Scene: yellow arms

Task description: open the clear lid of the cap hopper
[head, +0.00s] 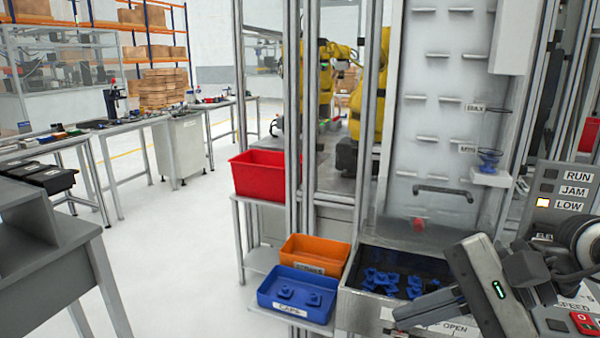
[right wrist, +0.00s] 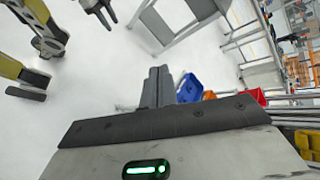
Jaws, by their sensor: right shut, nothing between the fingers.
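The cap hopper (head: 350,312) is an open-topped metal box at the lower right of the head view, with blue caps (head: 380,280) inside. Its clear lid (head: 395,232) seems to stand raised at the back of the box, and a dark bar handle (head: 445,190) shows above it. The lid's edges are faint, so its exact angle is hard to tell. My right gripper (head: 402,314) is over the hopper's front right, by the OPEN label, with its fingers pointing left. In the right wrist view its fingers (right wrist: 158,72) are together and empty.
Blue (head: 297,295) and orange (head: 314,255) bins stand left of the hopper, with a red bin (head: 258,174) behind. A control panel (head: 565,190) stands close on the right. Metal posts (head: 292,120) rise behind the bins. Open floor (head: 170,260) lies to the left.

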